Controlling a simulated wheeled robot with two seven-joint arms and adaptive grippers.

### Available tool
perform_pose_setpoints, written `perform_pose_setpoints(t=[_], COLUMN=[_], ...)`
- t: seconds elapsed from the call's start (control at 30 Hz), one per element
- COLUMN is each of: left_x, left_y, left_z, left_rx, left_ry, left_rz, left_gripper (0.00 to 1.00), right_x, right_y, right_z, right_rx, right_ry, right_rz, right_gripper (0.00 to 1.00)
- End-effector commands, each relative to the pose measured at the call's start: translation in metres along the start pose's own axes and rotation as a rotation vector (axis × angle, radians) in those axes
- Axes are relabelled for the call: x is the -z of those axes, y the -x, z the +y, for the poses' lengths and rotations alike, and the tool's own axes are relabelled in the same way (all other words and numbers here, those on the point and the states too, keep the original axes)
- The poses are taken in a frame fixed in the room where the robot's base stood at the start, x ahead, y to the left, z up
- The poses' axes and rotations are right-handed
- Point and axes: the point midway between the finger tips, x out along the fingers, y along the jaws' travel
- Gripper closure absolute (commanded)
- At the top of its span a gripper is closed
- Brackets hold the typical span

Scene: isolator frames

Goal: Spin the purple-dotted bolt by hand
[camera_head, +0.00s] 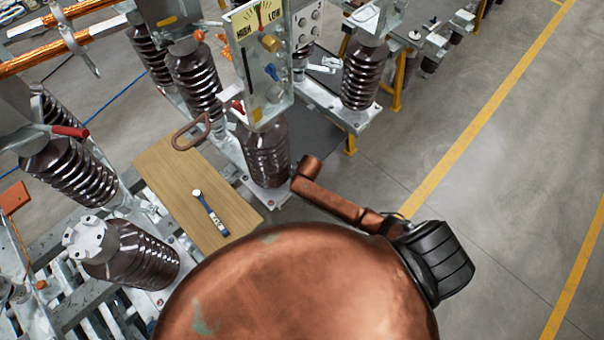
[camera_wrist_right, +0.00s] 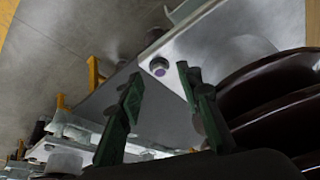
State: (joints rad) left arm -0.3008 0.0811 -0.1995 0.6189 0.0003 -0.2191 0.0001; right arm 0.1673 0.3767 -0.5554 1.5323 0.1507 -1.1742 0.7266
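In the right wrist view the purple-dotted bolt (camera_wrist_right: 159,68) is a small round grey head with a purple dot. It sits on a pale metal plate (camera_wrist_right: 190,35), close to its edge. My right gripper (camera_wrist_right: 159,78) has two dark green fingers spread apart. The bolt head shows in the gap between the fingertips, and nothing is gripped. I cannot tell how far the bolt lies beyond the tips. In the head view I cannot make out the bolt or either gripper; the lower middle of that view is blocked.
Dark ribbed insulators (camera_head: 268,152) stand around a wooden board (camera_head: 172,172) with a blue-handled tool (camera_head: 211,213). A HIGH/LOW gauge panel (camera_head: 262,60) rises behind. Brown insulator discs (camera_wrist_right: 270,90) crowd the right of the wrist view. Open floor (camera_head: 480,170) lies to the right.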

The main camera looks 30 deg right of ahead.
Motion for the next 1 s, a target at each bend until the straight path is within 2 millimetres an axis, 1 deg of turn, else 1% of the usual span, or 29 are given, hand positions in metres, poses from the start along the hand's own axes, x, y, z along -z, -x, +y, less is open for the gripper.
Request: perform_pose_setpoints(t=[0.3,0.4,0.5,0.6,0.7,1.0], left_x=[0.001,0.001,0.002,0.002,0.002,0.002], left_y=[0.0,0.0,0.0,0.0,0.0,-0.001], left_z=[0.001,0.001,0.001,0.001,0.001,0.001], left_rx=[-0.001,-0.001,-0.001,-0.001,-0.001,-0.001], left_ry=[-0.001,-0.001,-0.001,-0.001,-0.001,-0.001], left_rz=[0.001,0.001,0.001,0.001,0.001,0.001], left_gripper=[0.6,0.6,0.6,0.6,0.6,0.6], right_x=[0.001,0.001,0.0,0.0,0.0,0.0], right_y=[0.064,0.082,0.095,0.103,0.107,0.107], right_z=[0.0,0.0,0.001,0.001,0.001,0.001], right_rx=[0.003,0.002,0.001,0.0,-0.001,-0.001], right_ry=[-0.001,-0.001,-0.001,-0.001,-0.001,-0.001], right_rz=[0.004,0.003,0.002,0.002,0.001,0.0], right_gripper=[0.67,0.67,0.67,0.67,0.67,0.67])
